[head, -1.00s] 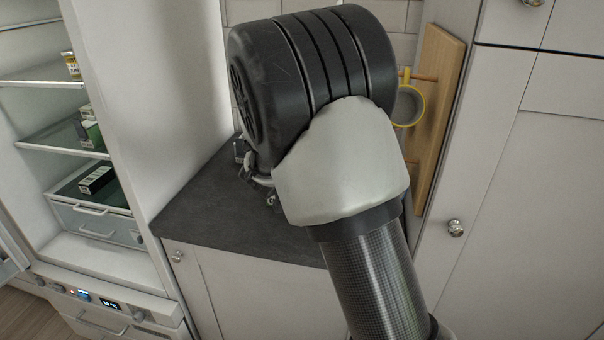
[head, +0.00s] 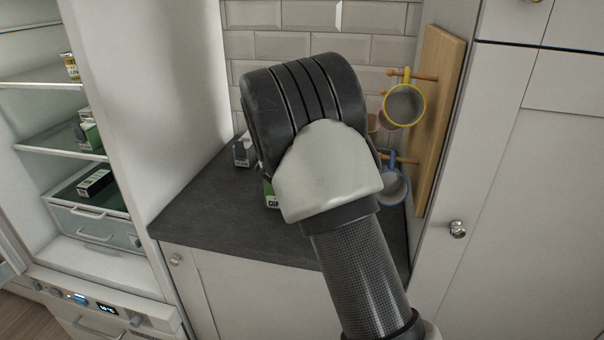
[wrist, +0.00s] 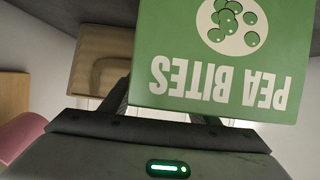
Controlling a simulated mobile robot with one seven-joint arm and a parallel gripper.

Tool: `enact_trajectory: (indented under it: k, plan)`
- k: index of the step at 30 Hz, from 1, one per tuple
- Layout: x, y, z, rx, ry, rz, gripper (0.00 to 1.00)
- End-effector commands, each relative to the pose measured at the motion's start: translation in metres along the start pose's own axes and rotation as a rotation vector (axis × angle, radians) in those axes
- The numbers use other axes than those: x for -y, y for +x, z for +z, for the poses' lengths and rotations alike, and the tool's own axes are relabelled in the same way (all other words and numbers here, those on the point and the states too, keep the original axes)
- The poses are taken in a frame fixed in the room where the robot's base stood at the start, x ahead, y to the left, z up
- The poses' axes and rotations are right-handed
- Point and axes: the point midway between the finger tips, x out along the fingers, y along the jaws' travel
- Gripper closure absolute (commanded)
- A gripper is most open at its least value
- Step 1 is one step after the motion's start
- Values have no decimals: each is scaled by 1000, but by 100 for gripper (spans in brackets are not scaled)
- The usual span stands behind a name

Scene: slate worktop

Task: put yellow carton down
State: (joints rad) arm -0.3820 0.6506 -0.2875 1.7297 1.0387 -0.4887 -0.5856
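In the head view my gripper is hidden behind my thick black wrist joint. In the wrist view the bases of its dark fingers (wrist: 160,112) show, but their tips are hidden behind a green carton. A pale yellow-tan carton (wrist: 88,62) with a brown arch shape shows behind the left finger, its right part covered by the green carton. I cannot tell whether the fingers hold it. The green carton (wrist: 225,75), marked PEA BITES, is upside down in the picture and close to the camera. The yellow carton cannot be made out in the head view.
On the slate worktop (head: 200,205) stand a small grey-and-white carton (head: 242,152) and a green carton (head: 270,195), partly behind my arm. A yellow-rimmed mug (head: 404,104) and a blue mug (head: 393,187) hang on a wooden rack (head: 440,120) at right. An open fridge (head: 75,155) is at left. The worktop's front left is clear.

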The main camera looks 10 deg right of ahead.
Motion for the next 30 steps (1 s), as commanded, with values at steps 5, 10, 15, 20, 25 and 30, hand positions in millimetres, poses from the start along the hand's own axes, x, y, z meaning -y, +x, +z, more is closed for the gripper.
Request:
enact_trajectory:
  k: [5, 10, 15, 20, 25, 30]
  plan:
    - [0, 0, 0, 0, 0, 0, 76]
    - [0, 0, 0, 0, 0, 0, 100]
    - [0, 0, -1, -2, 0, 0, 100]
    - [0, -4, -10, -4, 2, 0, 100]
    - [0, -17, -41, -5, 3, -1, 100]
    - [1, -36, -87, -6, 3, -2, 100]
